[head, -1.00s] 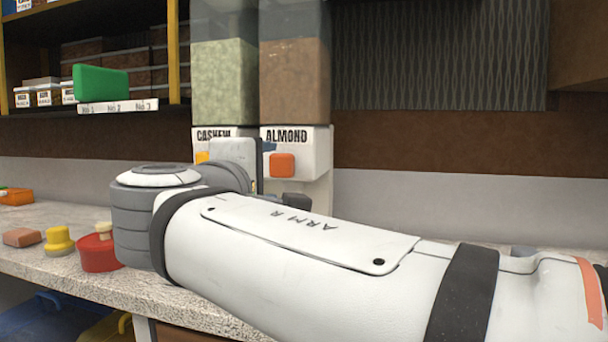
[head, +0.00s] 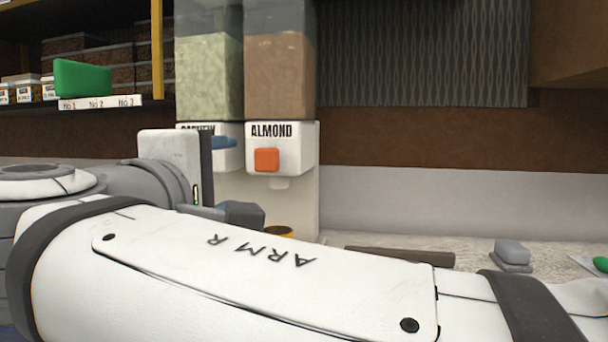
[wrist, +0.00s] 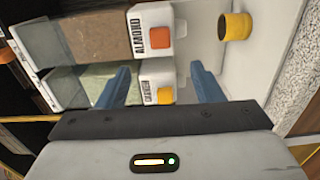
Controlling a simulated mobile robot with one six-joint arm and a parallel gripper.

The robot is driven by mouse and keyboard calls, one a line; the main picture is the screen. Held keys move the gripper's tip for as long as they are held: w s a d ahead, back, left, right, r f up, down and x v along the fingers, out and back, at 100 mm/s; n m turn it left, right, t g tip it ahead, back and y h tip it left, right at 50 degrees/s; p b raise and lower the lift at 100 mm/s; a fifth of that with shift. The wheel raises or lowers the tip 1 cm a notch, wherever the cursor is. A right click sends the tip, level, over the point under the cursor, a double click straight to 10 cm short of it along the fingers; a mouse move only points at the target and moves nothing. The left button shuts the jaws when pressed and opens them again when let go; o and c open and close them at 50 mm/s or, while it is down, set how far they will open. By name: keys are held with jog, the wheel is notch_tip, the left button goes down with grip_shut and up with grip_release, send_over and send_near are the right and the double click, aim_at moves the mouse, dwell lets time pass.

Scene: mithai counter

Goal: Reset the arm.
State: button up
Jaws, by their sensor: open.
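My gripper shows in the wrist view (wrist: 158,88) with its two blue fingers spread apart and nothing between them. It is open. Past the fingers are the almond dispenser (wrist: 158,38) with an orange button and the cashew dispenser (wrist: 155,82) with a yellow button. In the head view my arm crosses the lower part of the picture, and a blue finger (head: 223,142) shows in front of the cashew dispenser (head: 208,80). The almond dispenser (head: 282,150) is beside it to the right.
A yellow cup (wrist: 236,27) stands on the counter by the dispensers, partly hidden in the head view (head: 279,232). A dark bar (head: 400,256) and a stacked grey object (head: 512,254) lie on the counter at right. A green block (head: 82,78) sits on the shelf at left.

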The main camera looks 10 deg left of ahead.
jog(key=shift+s, duration=0.25)
jog(key=w+d+f+m+g+h+p, duration=0.25)
jog(key=w+d+g+p, duration=0.2)
jog(key=d+p, duration=0.4)
jog(key=w+d+f+m+g+h+p, duration=0.1)
jog(key=w+d+f+m+g+p, duration=0.3)
jog(key=d+p, duration=0.45)
jog(key=s+d+f+m+g+y+p, duration=0.2)
jog(key=s+d+m+g+p, duration=0.1)
jog(key=s+d+m+p, duration=0.2)
jog(key=s+d+f+m+g+y+p, duration=0.1)
jog(key=s+d+m+g+y+p, duration=0.2)
jog(key=d+p, duration=0.6)
jog(key=s+m+g, duration=0.1)
jog(key=s+m, duration=0.1)
jog(key=s, duration=0.1)
jog(key=shift+f+m+p, duration=0.35)
jog(key=shift+p, duration=0.05)
